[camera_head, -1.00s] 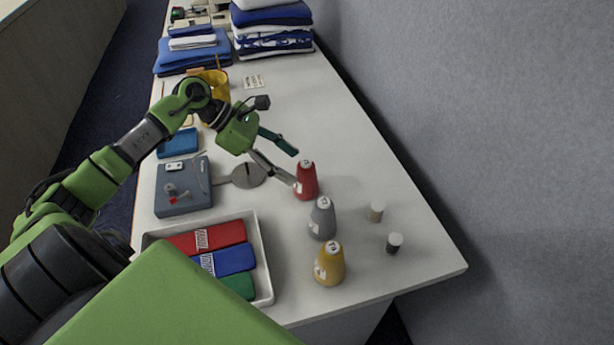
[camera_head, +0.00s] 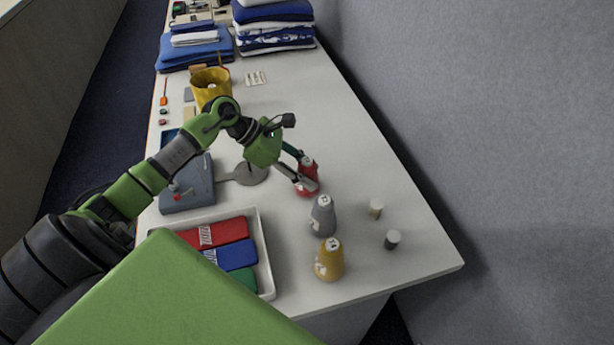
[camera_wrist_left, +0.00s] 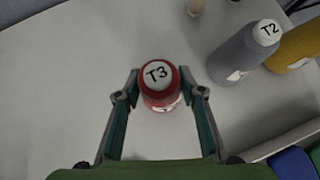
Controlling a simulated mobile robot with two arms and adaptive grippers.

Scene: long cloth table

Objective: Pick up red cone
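The red cone (camera_head: 307,178) stands upright on the white table, and its white top marked T3 shows in the left wrist view (camera_wrist_left: 160,86). My left gripper (camera_head: 308,172) is at the red cone, with one finger on each side of it. The fingers partly cover the cone in the head view. My right gripper is not in view.
A grey cone (camera_head: 322,216) and a yellow cone (camera_head: 330,260) stand nearer the table's front. Two small cylinders (camera_head: 376,209) (camera_head: 392,239) stand to their right. A white tray (camera_head: 263,250) holds folded cloths at left. Free table lies beyond the red cone.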

